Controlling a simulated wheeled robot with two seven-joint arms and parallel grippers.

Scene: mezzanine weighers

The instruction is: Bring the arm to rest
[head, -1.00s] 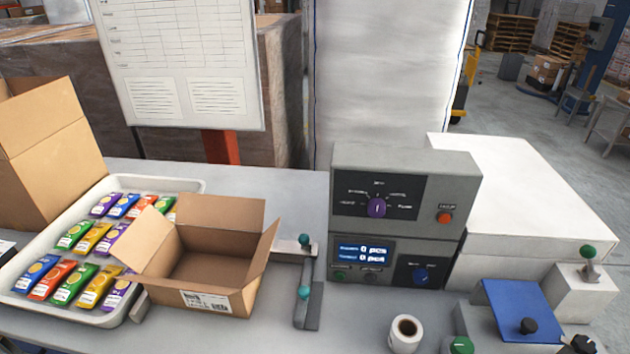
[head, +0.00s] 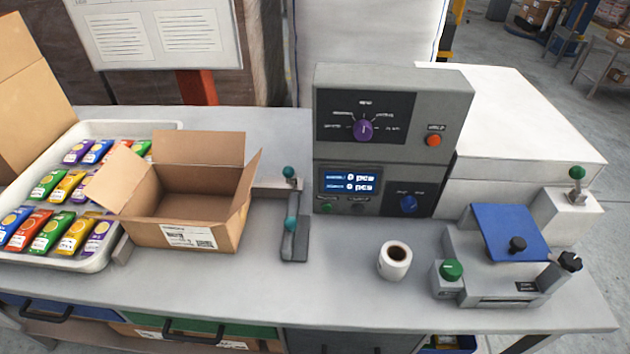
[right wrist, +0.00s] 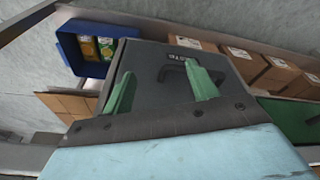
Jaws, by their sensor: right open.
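Neither gripper shows in the head view. In the right wrist view my right gripper (right wrist: 160,92) is open, its two green fingers well apart with nothing between them. Beyond the fingers is a dark grey drawer front (right wrist: 150,65) with a handle and a label. I cannot tell how far it is from the fingertips. My left gripper is out of view.
A blue bin (right wrist: 88,66) is beside the drawer.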

